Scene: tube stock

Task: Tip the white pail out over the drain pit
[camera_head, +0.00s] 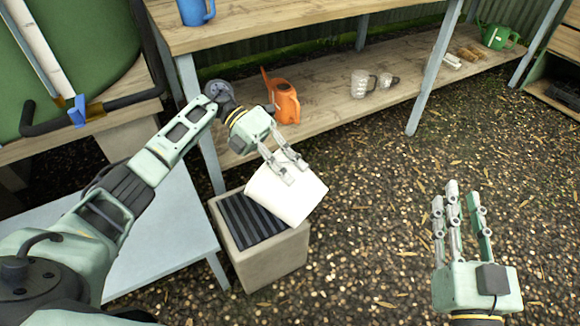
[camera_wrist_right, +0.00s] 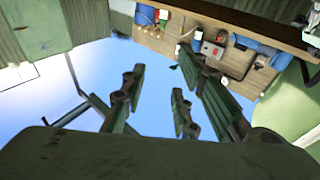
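The white pail (camera_head: 287,192) is held tilted by my left gripper (camera_head: 283,167), whose fingers are closed on its upper edge. The pail hangs above the right part of the drain pit (camera_head: 282,262), a square beige box with a dark slatted grate (camera_head: 247,218). The pail hides part of the grate and the far rim. I cannot see any contents in the pail or flowing out. My right gripper (camera_head: 460,205) is raised over the gravel at the right, fingers apart and empty. Its fingers also show in the right wrist view (camera_wrist_right: 160,100), with nothing between them.
A wooden shelf unit stands behind, its lower shelf (camera_head: 325,90) holding an orange watering can (camera_head: 284,103), glass mugs (camera_head: 362,84) and a green watering can (camera_head: 497,36). A blue mug (camera_head: 196,11) is on top. A pale table (camera_head: 165,245) is left of the pit. Gravel ground is clear to the right.

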